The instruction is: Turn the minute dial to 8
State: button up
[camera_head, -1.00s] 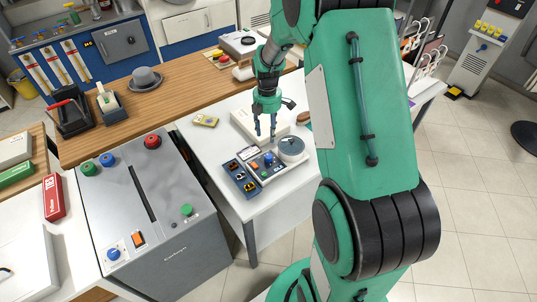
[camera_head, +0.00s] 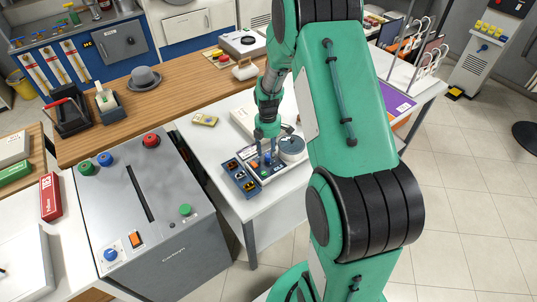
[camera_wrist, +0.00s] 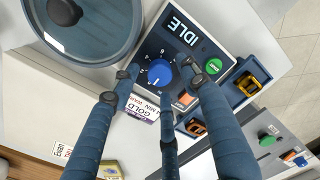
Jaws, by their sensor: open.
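The minute dial (camera_wrist: 159,73) is a blue knob in the wrist view, ringed by printed numbers on the dark panel of a small machine. The panel (camera_wrist: 192,28) also carries an "IDLE" display, a green button (camera_wrist: 213,66) and an orange switch (camera_wrist: 183,98). My gripper (camera_wrist: 170,88) is open, its dark blue fingers spread around the knob in that picture; I cannot tell whether they touch it. In the head view my gripper (camera_head: 267,160) points down over the machine (camera_head: 265,174) and hides much of its panel. The dial's exact setting is hard to read.
A round glass-lidded tub (camera_wrist: 82,24) sits beside the panel, close to the fingers. A dark tray (camera_head: 239,180) with yellow-orange items lies along the machine's left side. A large grey machine (camera_head: 165,215) stands left of the white table (camera_head: 300,195).

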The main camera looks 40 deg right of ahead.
jog(key=shift+f, duration=0.45)
jog(key=shift+c, duration=0.6)
grip_shut()
